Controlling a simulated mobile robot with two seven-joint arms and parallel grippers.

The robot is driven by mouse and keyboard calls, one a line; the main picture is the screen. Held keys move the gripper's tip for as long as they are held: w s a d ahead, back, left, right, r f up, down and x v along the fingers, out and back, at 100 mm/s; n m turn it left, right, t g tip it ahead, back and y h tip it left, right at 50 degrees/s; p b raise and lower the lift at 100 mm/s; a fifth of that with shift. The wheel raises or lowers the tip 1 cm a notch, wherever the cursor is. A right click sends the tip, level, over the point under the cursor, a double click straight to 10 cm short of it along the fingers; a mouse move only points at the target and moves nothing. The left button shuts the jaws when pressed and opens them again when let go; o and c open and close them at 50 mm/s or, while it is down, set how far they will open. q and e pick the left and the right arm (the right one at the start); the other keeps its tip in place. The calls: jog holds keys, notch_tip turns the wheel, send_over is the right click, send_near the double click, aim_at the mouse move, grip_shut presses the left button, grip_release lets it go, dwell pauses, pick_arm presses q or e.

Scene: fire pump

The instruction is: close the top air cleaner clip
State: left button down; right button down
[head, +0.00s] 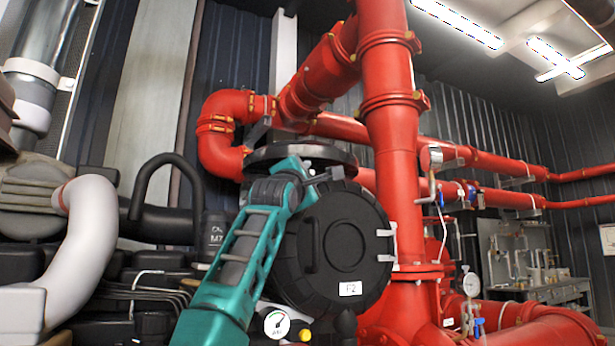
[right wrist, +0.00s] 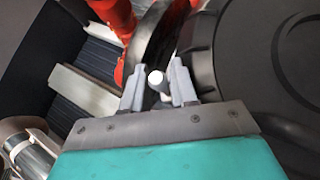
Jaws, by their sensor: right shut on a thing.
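The air cleaner (head: 335,245) is a round black housing with a handle and a white label, right of centre in the head view. Its ribbed black face also fills the right of the right wrist view (right wrist: 275,75). My right gripper (head: 322,176) is at its top edge, with the teal arm coming up from below. In the right wrist view my right gripper's grey fingers (right wrist: 158,86) are shut on the top clip (right wrist: 156,77), whose white rounded end shows between them. The rest of the clip is hidden, so its latch state is unclear. My left gripper is out of view.
Two light side clips (head: 386,233) sit on the housing's right edge. A thick red pipe (head: 393,170) stands close to the right. A black hose (head: 150,180) and a silver-white elbow pipe (head: 85,250) are at left. A gauge (head: 277,324) is below.

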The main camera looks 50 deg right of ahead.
jog(key=shift+f, duration=0.1)
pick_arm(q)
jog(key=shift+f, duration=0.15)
pick_arm(e)
jog(key=c, duration=1)
grip_release()
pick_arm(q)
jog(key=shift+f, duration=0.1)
pick_arm(e)
jog(key=shift+f, duration=0.1)
